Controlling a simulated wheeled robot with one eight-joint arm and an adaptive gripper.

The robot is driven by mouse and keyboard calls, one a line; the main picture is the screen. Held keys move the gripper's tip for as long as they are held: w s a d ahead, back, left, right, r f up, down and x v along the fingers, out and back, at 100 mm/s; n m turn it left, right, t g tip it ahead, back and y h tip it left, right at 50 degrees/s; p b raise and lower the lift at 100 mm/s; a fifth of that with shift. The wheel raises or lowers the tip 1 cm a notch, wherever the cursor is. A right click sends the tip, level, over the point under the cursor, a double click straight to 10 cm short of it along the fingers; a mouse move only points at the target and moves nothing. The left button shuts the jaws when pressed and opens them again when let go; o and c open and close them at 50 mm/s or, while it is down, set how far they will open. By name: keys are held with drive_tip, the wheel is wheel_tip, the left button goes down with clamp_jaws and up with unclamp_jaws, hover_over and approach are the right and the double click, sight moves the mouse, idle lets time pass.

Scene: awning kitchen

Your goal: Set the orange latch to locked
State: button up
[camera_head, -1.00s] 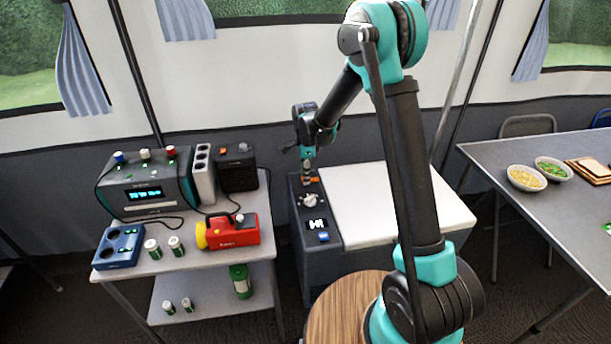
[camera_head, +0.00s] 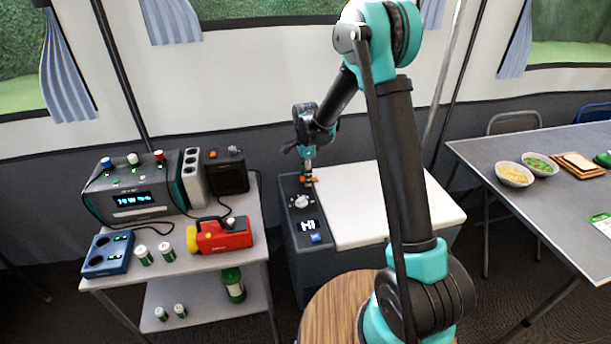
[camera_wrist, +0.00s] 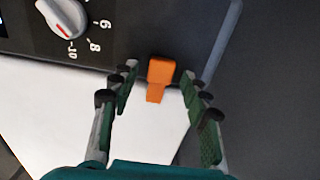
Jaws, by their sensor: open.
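The orange latch (camera_wrist: 160,78) sits at the edge where the dark control panel (camera_wrist: 120,45) meets the white lid (camera_wrist: 60,120). In the wrist view it lies beyond and between my fingertips, apart from both. My gripper (camera_wrist: 158,95) is open, with one finger on each side of the latch's line. In the head view the latch (camera_head: 312,180) shows as a small orange spot below my gripper (camera_head: 308,178), at the far end of the dark-sided box's panel.
A white dial (camera_wrist: 65,18) with numbers is on the same panel, and a lit display (camera_head: 307,226) is nearer. A grey cart (camera_head: 185,258) with a power station (camera_head: 135,190) stands left. A round wooden stool (camera_head: 335,310) is in front. A table (camera_head: 560,215) with bowls is right.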

wheel_tip(320, 180, up, 12)
idle(0.6)
drive_tip(key=s+d+f+n+t, duration=0.2)
drive_tip(key=s+d+n, duration=0.5)
drive_tip(key=s+d, duration=0.4)
drive_tip(key=s+d+f+n+t, duration=0.1)
drive_tip(key=s+d+n+t, duration=0.1)
drive_tip(key=s+d+n, duration=0.5)
drive_tip(key=s+d, duration=0.5)
drive_tip(key=s, duration=0.5)
drive_tip(key=shift+f+n, duration=0.4)
idle(0.3)
